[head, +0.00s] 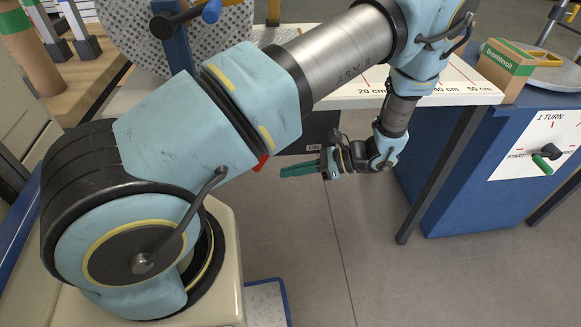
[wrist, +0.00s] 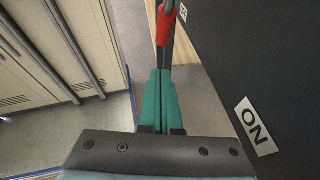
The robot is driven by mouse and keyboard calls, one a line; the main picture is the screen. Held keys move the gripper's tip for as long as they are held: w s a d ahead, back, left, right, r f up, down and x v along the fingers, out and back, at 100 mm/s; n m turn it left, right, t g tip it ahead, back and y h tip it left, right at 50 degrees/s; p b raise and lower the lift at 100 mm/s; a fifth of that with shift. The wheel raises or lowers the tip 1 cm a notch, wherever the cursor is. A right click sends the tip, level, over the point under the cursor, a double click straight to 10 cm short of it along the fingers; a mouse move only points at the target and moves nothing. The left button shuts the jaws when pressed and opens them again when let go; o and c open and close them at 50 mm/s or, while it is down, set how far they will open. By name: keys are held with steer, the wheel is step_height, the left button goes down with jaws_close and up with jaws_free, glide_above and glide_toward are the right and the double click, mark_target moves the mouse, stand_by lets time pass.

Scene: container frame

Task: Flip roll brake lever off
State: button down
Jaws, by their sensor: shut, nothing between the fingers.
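The red lever handle (wrist: 165,25) shows at the top of the wrist view, beyond my fingertips and close to the dark panel (wrist: 225,45). In the head view only a small red part (head: 261,162) shows beneath my arm; the rest is hidden. A white "ON" label (wrist: 257,127) is on the panel, and it also shows in the head view (head: 314,147). My gripper (head: 283,171) has green fingers, pressed together and empty, pointing left toward the red part. In the wrist view the fingertips (wrist: 160,73) are just below the handle. Contact cannot be told.
A large patterned roll (head: 130,35) stands behind my arm. A measuring table (head: 470,92) and a blue cabinet (head: 450,190) with a green-handled crank (head: 542,163) are at the right. Pale lockers (wrist: 50,50) line the left of the wrist view. The grey floor (head: 350,260) is clear.

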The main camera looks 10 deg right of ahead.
steer(key=b+v, duration=0.1)
steer(key=v, duration=0.8)
steer(key=shift+d+b, duration=0.35)
steer(key=shift+d, duration=0.1)
steer(key=shift+s+f, duration=0.15)
steer(key=shift+s, duration=0.05)
